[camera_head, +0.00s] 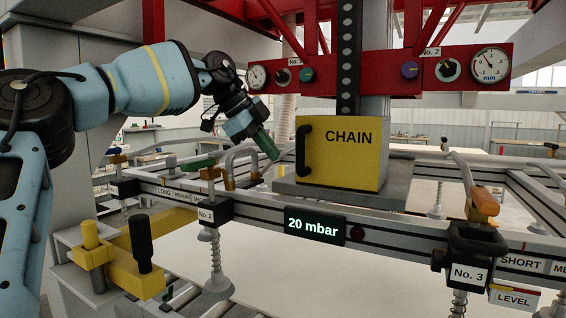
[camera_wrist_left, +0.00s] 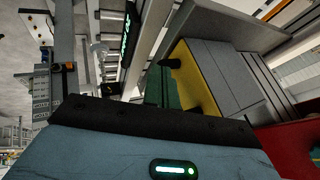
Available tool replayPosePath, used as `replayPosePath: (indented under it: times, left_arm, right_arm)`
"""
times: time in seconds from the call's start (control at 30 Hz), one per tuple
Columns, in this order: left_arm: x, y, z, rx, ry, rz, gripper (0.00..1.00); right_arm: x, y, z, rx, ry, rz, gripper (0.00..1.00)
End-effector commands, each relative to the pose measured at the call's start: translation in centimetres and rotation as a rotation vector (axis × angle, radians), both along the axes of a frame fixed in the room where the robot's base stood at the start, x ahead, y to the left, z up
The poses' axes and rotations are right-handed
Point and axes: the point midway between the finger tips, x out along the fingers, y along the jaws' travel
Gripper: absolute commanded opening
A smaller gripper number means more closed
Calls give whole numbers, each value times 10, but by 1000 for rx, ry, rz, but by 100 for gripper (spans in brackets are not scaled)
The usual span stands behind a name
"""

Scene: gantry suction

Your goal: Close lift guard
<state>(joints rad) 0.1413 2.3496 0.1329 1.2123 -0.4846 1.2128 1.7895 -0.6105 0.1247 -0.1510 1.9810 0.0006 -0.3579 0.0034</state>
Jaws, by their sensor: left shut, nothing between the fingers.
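The yellow cover marked CHAIN (camera_head: 350,158), which looks like the lift guard, stands on a grey plate at the foot of the lift column. A black upright handle (camera_head: 303,150) is on its left edge. In the left wrist view the cover's yellow face (camera_wrist_left: 194,77) shows beside the fingers, with a dark handle (camera_wrist_left: 172,63) near its edge. My left gripper (camera_head: 271,153) has green fingers and is shut and empty, just left of the handle. I cannot tell whether it touches the handle. My right gripper is not in view.
A red crossbar with dials (camera_head: 390,72) spans above the cover. The grey frame (camera_head: 385,228) lies below, with suction cups and an orange-handled clamp (camera_head: 484,207). A yellow bracket with a black knob (camera_head: 141,243) stands at front left. A 20 mbar display (camera_head: 314,225) is on the front rail.

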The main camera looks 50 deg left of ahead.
Motion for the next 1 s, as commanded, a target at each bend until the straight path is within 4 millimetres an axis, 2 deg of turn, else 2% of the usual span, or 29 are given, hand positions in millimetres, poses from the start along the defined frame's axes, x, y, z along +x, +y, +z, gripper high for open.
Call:
replayPosePath:
  times: [0.1,0.33,1.0]
  left_arm:
    - [-12,5,18,2,-2,2,0]
    - [-27,10,39,0,1,1,0]
    - [-30,11,43,0,1,0,0]
  right_arm:
    - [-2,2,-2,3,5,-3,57]
    - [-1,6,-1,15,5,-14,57]
    - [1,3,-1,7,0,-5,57]
